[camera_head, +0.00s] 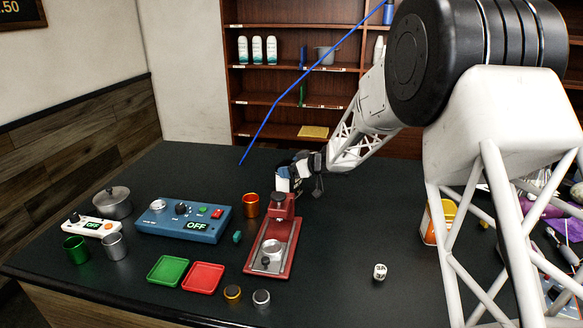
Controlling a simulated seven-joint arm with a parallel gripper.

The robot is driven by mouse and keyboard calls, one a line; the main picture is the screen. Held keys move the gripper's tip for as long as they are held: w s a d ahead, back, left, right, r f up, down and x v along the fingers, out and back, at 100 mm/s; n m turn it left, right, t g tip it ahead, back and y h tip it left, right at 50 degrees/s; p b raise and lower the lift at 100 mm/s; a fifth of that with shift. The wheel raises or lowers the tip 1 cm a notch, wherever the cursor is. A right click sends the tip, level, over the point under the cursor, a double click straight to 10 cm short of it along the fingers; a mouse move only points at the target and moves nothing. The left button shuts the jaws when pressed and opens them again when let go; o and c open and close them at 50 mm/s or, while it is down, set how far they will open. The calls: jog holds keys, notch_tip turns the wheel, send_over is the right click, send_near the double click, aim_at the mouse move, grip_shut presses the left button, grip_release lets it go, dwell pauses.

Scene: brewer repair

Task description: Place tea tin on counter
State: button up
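My gripper (284,184) is above the dark counter (345,225), just behind the top of the red brewer (287,228) in the picture. It is small and partly hidden by its own wrist, so I cannot tell whether its fingers are open or hold anything. No thing is clearly labelled as the tea tin. An orange-and-white container (429,228) stands on the right of the counter, partly hidden behind my arm's white frame; it may be the tea tin. An orange metal cup (250,205) stands left of the brewer.
A blue control box (184,221), a smaller white box (94,227), a lidded pot (113,203), a green tray (168,270), a red tray (203,278) and metal cups crowd the left. The counter between brewer and die is clear.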

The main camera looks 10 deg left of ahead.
jog(key=o, duration=0.8)
jog(key=shift+r, duration=0.2)
jog(key=v, duration=1.2)
